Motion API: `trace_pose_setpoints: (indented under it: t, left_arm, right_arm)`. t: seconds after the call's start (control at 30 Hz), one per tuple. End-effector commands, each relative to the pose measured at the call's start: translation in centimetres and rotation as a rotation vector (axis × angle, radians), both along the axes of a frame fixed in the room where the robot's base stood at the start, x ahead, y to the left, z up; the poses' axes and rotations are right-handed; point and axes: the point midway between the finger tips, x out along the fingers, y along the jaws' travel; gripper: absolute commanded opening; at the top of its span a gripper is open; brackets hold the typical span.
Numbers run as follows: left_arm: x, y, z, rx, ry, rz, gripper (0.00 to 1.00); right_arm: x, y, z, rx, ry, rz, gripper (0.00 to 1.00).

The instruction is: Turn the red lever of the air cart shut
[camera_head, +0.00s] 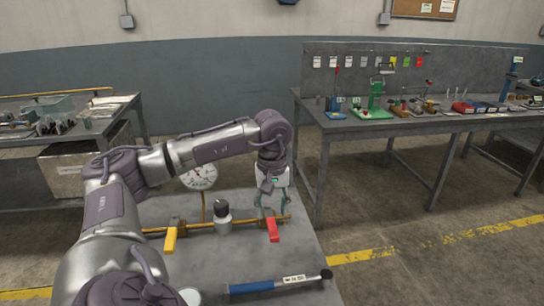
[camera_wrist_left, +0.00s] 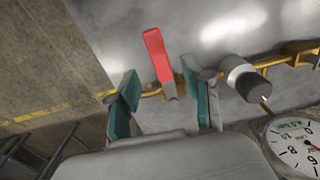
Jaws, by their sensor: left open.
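The red lever (camera_head: 272,230) sits on a valve at the right part of the brass pipe (camera_head: 190,227) on the grey cart top (camera_head: 225,260). It points across the pipe, toward the near side of the cart. My left gripper (camera_head: 271,200) is open above the valve, pointing down. In the left wrist view the red lever (camera_wrist_left: 157,55) shows between and beyond the open fingers (camera_wrist_left: 166,100), with its valve end between the fingertips. I cannot tell whether a finger touches it. My right gripper is not in view.
A yellow lever (camera_head: 170,238) is on the pipe's left part. A black-topped fitting (camera_head: 222,218) stands between the levers, and a gauge (camera_head: 199,176) rises behind. A blue-handled tool (camera_head: 278,284) lies in front. A workbench (camera_head: 420,122) stands behind right.

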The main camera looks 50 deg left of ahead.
Motion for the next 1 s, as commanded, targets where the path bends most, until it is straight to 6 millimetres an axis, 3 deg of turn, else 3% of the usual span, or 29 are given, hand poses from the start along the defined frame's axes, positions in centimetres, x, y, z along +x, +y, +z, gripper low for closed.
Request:
trace_pose_setpoints:
  t: [0.1, 0.33, 1.0]
  left_arm:
    - [0.1, -0.1, 2.6, -0.001, -0.006, -0.001, 0.50]
    - [0.1, 0.0, 5.7, -0.001, -0.002, -0.001, 0.50]
    - [0.0, 0.0, 6.3, 0.001, 0.001, -0.001, 0.50]
  right_arm:
    - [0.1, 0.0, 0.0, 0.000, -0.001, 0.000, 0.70]
    - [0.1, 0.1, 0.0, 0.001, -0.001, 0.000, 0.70]
    - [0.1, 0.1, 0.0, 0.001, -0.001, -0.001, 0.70]
